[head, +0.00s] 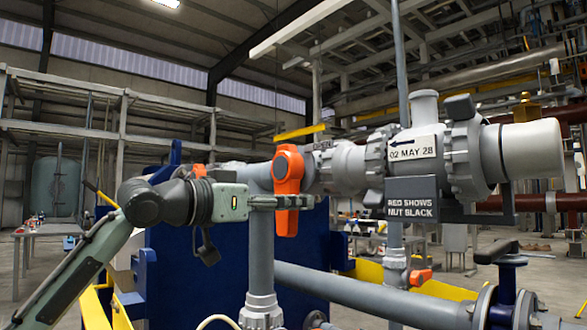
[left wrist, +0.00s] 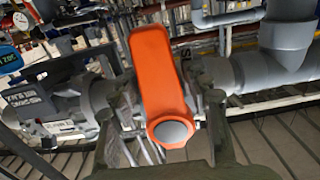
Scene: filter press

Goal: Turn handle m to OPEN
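An orange lever handle (head: 287,205) hangs down from its round hub on the grey pipe valve. No letter m is readable on it. In the left wrist view the handle (left wrist: 157,75) shows with its grey-capped hub nearer the bottom. My left gripper (head: 285,202) reaches the handle from the left, below the hub. In the left wrist view the fingers (left wrist: 165,100) stand on both sides of the handle, apparently with narrow gaps. Firm contact cannot be made out. My right gripper is not in view.
Right of the handle, the grey pipe carries a dated plate (head: 412,148) and a dark sign (head: 411,199) reading "RED SHOWS NUT SLACK". A yellow bar (head: 301,133) lies above the handle. A blue panel (head: 190,260) stands behind my arm. A vertical pipe (head: 259,270) runs below.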

